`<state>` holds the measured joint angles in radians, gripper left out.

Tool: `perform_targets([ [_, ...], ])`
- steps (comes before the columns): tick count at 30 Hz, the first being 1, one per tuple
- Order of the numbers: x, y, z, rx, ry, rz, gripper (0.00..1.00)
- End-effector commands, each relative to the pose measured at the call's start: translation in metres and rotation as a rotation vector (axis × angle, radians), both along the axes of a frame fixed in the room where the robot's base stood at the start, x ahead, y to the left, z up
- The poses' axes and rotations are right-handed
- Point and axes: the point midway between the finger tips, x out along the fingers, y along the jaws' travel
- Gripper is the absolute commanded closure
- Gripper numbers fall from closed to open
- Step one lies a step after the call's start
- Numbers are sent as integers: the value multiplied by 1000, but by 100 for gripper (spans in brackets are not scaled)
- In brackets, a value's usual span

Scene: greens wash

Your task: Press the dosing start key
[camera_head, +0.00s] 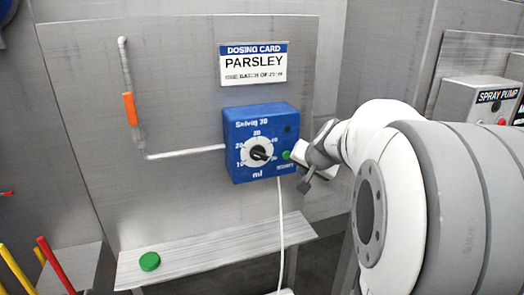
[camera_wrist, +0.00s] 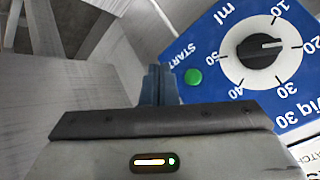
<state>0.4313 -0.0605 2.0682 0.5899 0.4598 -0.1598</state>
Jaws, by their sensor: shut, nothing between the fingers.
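The blue dosing box (camera_head: 236,176) is mounted on the metal wall panel, with a white dial and black knob (camera_head: 258,153). The green round start key (camera_head: 287,154) is at the dial's lower right in the head view. In the wrist view the key (camera_wrist: 192,76) lies beside the word START, and the knob (camera_wrist: 260,50) is right of it. Contact is not visible.
A dosing card (camera_head: 253,64) reading PARSLEY hangs above the box; its small lower line is blurred. A white pipe (camera_head: 185,152) enters from the left. A shelf (camera_head: 200,262) below holds a green cap (camera_head: 149,261). A spray pump box (camera_head: 470,105) is at right.

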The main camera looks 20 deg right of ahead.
Motion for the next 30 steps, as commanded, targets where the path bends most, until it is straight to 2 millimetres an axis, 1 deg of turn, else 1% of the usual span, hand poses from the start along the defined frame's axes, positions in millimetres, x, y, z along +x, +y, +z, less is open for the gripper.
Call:
perform_targets([
  [1,8,1,3,2,4,3,100],
  [6,32,2,3,2,4,3,100],
  [12,51,2,1,1,1,1,100],
  [18,58,3,0,1,1,2,100],
  [30,58,3,0,0,1,3,100],
])
